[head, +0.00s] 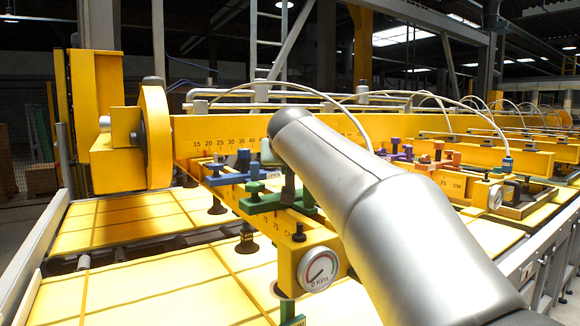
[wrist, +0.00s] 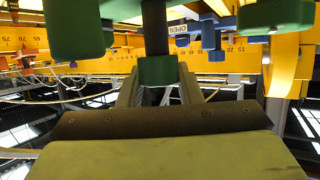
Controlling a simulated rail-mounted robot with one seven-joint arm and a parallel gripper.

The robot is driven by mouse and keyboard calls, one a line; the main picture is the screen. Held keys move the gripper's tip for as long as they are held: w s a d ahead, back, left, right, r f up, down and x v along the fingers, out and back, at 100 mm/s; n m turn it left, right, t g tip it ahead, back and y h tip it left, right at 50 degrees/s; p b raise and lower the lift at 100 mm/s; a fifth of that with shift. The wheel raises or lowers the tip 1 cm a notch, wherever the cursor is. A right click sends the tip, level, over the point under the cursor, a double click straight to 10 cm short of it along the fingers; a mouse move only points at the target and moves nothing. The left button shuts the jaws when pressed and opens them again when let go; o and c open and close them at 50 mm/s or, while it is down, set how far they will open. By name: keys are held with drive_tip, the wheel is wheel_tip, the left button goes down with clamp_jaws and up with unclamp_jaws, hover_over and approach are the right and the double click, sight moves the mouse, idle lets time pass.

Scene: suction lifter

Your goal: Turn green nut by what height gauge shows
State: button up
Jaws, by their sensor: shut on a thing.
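In the wrist view my gripper (wrist: 157,80) has its two fingers on either side of a green nut (wrist: 157,70), with a dark rod running up from it. Larger green knobs stand to the left (wrist: 75,25) and right (wrist: 276,15) of it. In the head view my arm reaches in from the lower right and hides most of the gripper and the held nut. A green clamp (head: 262,202) sits on the yellow beam below the arm's end. I cannot pick out a height gauge; the round dial (head: 318,269) is marked KPA.
A blue clamp (head: 232,178) stands close left of the green one. Purple and orange clamps (head: 440,160) are behind my arm. A yellow beam with a number scale (head: 220,135) runs across the back. Yellow panels (head: 130,220) lie below. Hoses arch overhead.

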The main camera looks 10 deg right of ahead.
drive_tip(key=shift+w+a+f+m+g+h+b, duration=0.1)
drive_tip(key=shift+f+m+g+h+b, duration=0.05)
drive_tip(key=shift+m+h+b, duration=0.3)
drive_tip(key=shift+a+f+m+g+h+b, duration=0.15)
drive_tip(key=shift+m+h+b, duration=0.15)
drive_tip(key=shift+m+h, duration=0.25)
drive_tip(key=shift+d+r+m+g+h+b, duration=0.15)
drive_tip(key=shift+m+g+h+b, duration=0.3)
drive_tip(key=shift+m+h, duration=0.5)
drive_tip(key=shift+r+m+g+h+p, duration=0.1)
drive_tip(key=shift+m+g+h+p, duration=0.2)
drive_tip(key=shift+m+g+h, duration=1.05)
drive_tip(key=shift+m+h, duration=0.3)
drive_tip(key=shift+m, duration=0.1)
drive_tip(key=shift+p, duration=0.3)
drive_tip(key=o, duration=1)
drive_tip(key=shift+d, duration=0.1)
